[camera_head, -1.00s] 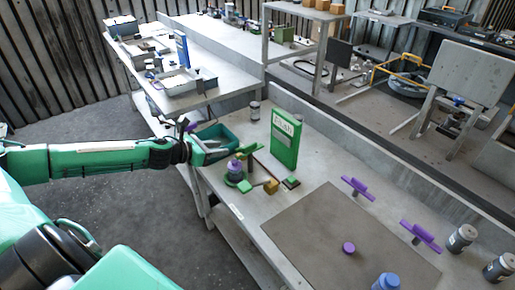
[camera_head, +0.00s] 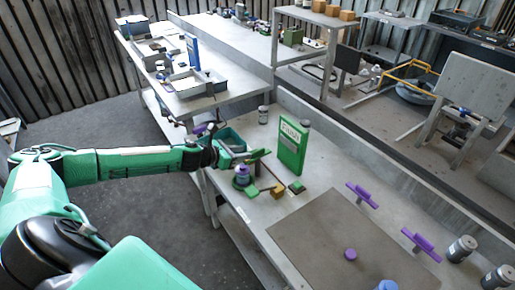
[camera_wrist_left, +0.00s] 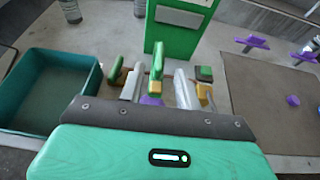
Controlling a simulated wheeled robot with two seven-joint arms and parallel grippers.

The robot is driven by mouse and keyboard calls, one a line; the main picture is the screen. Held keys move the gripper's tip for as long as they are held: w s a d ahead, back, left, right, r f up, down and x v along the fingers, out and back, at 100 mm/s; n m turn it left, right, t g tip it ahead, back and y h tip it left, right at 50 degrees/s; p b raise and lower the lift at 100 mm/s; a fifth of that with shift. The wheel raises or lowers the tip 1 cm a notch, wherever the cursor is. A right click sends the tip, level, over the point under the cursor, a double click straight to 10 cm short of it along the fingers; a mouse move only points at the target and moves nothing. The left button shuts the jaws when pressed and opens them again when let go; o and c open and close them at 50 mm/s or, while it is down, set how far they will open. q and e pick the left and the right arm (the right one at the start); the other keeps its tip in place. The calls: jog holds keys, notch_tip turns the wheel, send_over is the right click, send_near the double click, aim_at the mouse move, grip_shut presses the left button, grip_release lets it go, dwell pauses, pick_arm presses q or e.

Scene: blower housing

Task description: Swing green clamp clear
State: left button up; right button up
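The green clamp (camera_wrist_left: 157,62) shows as an upright green handle between my left fingers in the left wrist view. In the head view a green bar (camera_head: 260,154), which looks like the clamp, sticks out to the right above a purple part (camera_head: 242,174). My left gripper (camera_wrist_left: 159,88) has its two pale fingers apart, one on each side of the clamp, with visible gaps. In the head view the left gripper (camera_head: 230,155) is just above and left of the purple part. The clamp's lower end is hidden. My right gripper is not in view.
A teal bin (camera_wrist_left: 48,88) stands close on the left. A green panel (camera_head: 291,145) stands upright behind the fixture. A small orange block (camera_head: 277,192) and a green block (camera_head: 252,191) sit in front. A brown mat (camera_head: 340,235) with purple parts lies to the right.

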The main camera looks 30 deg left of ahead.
aim_at(256, 151)
pick_arm(q)
jog(key=p+x, duration=0.1)
jog(key=x, duration=0.5)
jog(key=shift+w+p, duration=0.1)
jog(key=shift+p, duration=0.3)
jog(key=shift+x, duration=0.9)
grip_shut()
